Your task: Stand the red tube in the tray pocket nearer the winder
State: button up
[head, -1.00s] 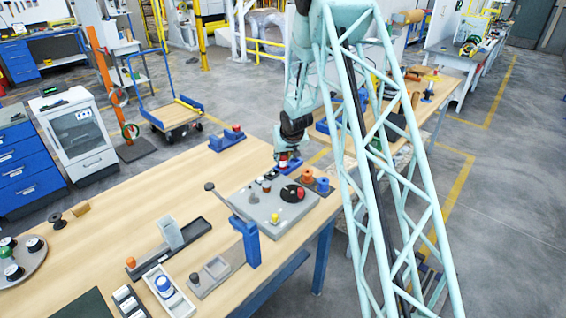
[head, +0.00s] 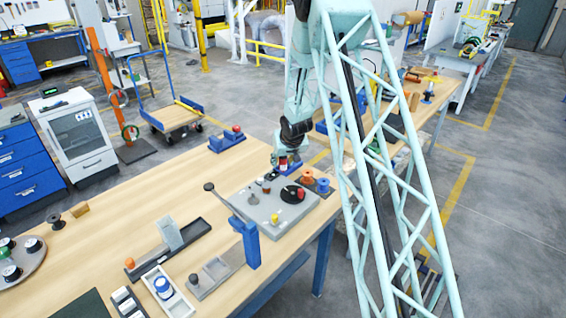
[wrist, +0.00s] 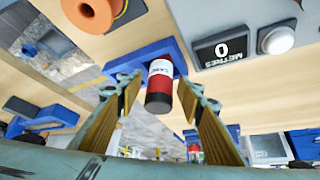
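The red tube (wrist: 158,90), with a white label and a dark end, is in a blue holder (wrist: 125,62) in the wrist view. My gripper (wrist: 160,88) has its two yellow-padded fingers apart on either side of the tube, with gaps visible on both sides. In the head view my gripper (head: 283,157) is low at the far edge of the winder, and the tube is small and mostly hidden there. The winder (head: 262,212) is a grey unit with a black disc.
Orange and blue spools (head: 314,181) stand right of the winder. A blue post (head: 249,243) rises at its near edge. A white tray (head: 180,302) with a blue roll and a dark holder (head: 190,240) lie nearby. Bare wood (head: 130,215) is clear to the left.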

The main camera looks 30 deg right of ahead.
jog(key=shift+r, duration=0.15)
jog(key=shift+r, duration=0.1)
jog(key=p+v, duration=0.1)
jog(key=v, duration=1)
jog(key=shift+s+r+p, duration=0.25)
jog(key=shift+r+p, duration=0.05)
jog(key=shift+p, duration=0.1)
dwell(0.7)
